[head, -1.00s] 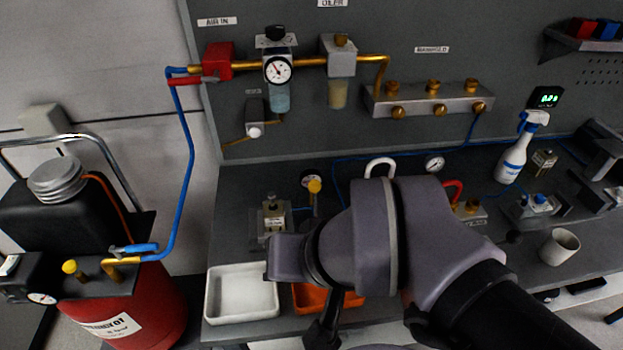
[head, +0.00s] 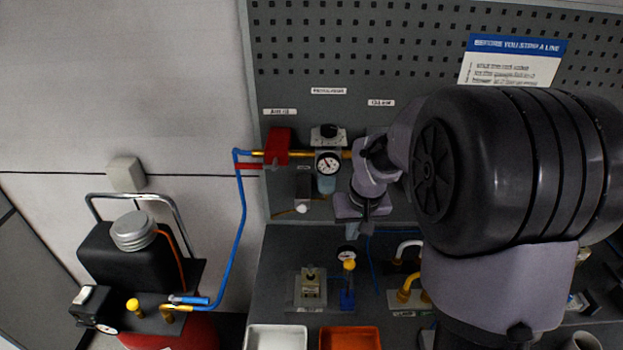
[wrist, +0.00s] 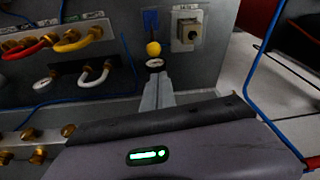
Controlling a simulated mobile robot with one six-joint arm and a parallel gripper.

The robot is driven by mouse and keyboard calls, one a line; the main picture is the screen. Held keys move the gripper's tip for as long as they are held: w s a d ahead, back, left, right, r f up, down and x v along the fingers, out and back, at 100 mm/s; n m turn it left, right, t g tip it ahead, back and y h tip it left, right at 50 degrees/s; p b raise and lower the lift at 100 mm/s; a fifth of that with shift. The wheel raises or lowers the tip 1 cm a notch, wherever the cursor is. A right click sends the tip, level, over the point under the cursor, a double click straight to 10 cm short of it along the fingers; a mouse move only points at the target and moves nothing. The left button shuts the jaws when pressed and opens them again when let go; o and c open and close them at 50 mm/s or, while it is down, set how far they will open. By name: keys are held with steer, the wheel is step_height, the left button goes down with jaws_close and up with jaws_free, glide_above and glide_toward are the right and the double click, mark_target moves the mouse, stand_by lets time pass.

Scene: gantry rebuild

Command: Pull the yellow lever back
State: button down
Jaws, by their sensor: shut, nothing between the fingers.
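The yellow lever is a round yellow knob (head: 349,264) on a short stem above a blue base (head: 347,298), on the bench below a small gauge. The knob also shows in the wrist view (wrist: 153,49), just beyond my fingertips in the picture, with the gauge (wrist: 155,63) between them. My gripper (head: 367,210) hangs in front of the back panel, above the lever. In the wrist view its fingers (wrist: 158,80) are together and empty. I see no contact with the knob.
A grey block device (head: 310,287) stands left of the lever. A white tray (head: 276,338) and an orange tray (head: 350,338) lie at the front. Hoses with white and yellow ends (head: 409,290) are to the right. A pressure regulator (head: 328,162) is on the panel behind.

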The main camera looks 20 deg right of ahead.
steer(key=b, duration=0.2)
glide_above(349, 279)
steer(key=w+d, duration=0.1)
steer(key=w, duration=0.3)
steer(key=s+f+x, duration=0.1)
steer(key=s+x, duration=0.2)
steer(key=x, duration=0.7)
steer(key=shift+w+a, duration=0.1)
steer(key=shift+w, duration=0.4)
steer(key=shift+f+b, duration=0.15)
steer(key=shift+b, duration=0.5)
